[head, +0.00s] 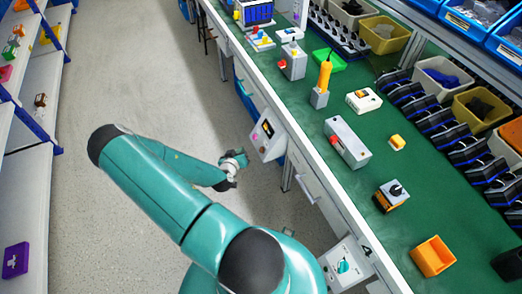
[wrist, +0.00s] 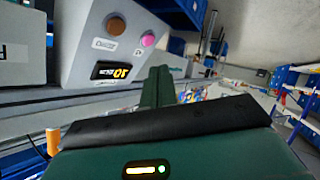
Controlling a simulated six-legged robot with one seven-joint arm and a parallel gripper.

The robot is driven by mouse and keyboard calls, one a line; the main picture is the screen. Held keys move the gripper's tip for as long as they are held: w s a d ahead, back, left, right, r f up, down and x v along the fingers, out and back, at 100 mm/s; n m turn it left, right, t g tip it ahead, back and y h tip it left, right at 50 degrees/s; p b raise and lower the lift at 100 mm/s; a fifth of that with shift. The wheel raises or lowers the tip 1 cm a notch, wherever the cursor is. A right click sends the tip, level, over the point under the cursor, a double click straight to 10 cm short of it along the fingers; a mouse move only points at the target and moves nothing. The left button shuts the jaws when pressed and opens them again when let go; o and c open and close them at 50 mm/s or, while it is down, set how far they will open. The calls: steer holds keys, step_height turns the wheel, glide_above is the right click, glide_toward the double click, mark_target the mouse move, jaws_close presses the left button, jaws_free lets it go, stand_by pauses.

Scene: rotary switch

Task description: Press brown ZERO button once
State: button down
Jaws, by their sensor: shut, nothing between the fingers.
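The brown button (wrist: 116,24) sits on the sloped face of a grey box in the wrist view, with a small white label below it. A pink button (wrist: 148,40) is beside it to the right, with its own label. In the head view the box (head: 267,134) is at the table's front side. My gripper (head: 234,168) is just left of and below the box there. Its shut, empty fingers (wrist: 158,84) show in the wrist view, below the pink button and apart from both buttons.
A box with a teal knob (head: 343,267) is at the bench's near side. Shelves (head: 30,150) stand left; the floor (head: 130,80) between is clear.

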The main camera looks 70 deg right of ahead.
steer(key=s+d+f, duration=0.3)
steer(key=s+d, duration=0.1)
steer(key=shift+s+d+f, duration=0.25)
steer(key=shift+f, duration=0.05)
stand_by(2.0)
steer(key=shift+s+d+f, duration=0.2)
steer(key=shift+s+d, duration=0.05)
steer(key=shift+s+d+f, duration=0.2)
steer(key=shift+s+d, duration=0.05)
stand_by(0.9)
stand_by(0.3)
steer(key=shift+w+a+r, duration=0.4)
steer(key=shift+w+a, duration=0.05)
steer(key=shift+a, duration=0.1)
steer(key=shift+w, duration=0.1)
steer(key=w+a+r, duration=0.2)
steer(key=w+a, duration=0.1)
steer(key=shift+r, duration=0.2)
